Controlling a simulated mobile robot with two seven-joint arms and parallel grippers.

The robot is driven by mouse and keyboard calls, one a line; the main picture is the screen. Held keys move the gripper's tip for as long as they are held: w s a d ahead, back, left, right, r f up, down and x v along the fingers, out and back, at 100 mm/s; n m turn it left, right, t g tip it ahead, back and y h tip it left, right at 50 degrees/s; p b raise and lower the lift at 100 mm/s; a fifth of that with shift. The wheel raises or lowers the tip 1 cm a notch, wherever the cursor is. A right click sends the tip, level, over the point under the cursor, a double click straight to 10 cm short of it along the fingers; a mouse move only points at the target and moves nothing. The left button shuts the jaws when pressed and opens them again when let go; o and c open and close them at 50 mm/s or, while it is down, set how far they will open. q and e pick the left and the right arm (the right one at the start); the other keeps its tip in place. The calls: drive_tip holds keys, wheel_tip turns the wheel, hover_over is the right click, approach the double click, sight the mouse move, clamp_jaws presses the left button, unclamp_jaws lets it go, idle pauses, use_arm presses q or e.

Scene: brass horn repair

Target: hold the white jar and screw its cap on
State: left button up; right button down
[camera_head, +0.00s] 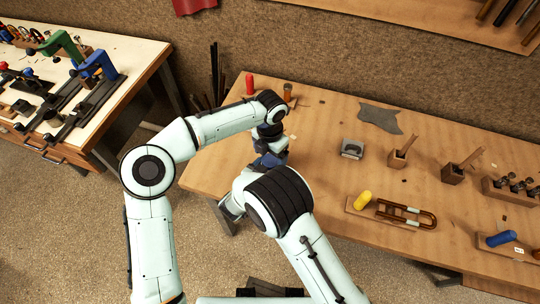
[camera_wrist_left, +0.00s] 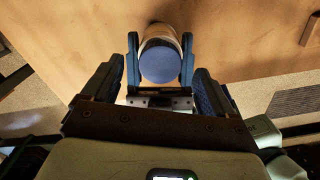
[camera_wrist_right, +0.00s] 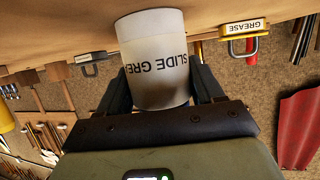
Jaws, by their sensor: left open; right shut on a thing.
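The white jar (camera_wrist_right: 150,40), with black lettering starting "SLIDE GRE", is between the fingers of my right gripper (camera_wrist_right: 160,85), which is shut on it. Its lower end in that view is hidden behind the gripper. In the left wrist view, a round blue-grey cap-like face (camera_wrist_left: 160,63) with a pale side behind it sits between the fingers of my left gripper (camera_wrist_left: 160,48). Those fingers are open around it; I cannot tell whether they touch it. In the head view both grippers meet near the table's left end, and my arms hide the jar.
The wooden table (camera_head: 330,150) carries a grey block (camera_head: 352,149), a yellow cylinder (camera_head: 362,200), wooden blocks and a blue cylinder (camera_head: 500,239) to the right. A red cylinder (camera_head: 249,84) stands behind my grippers. A tool bench (camera_head: 125,60) is at the left.

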use_arm(q)
drive_tip(key=shift+r, duration=1.55)
drive_tip(key=shift+c, duration=0.4)
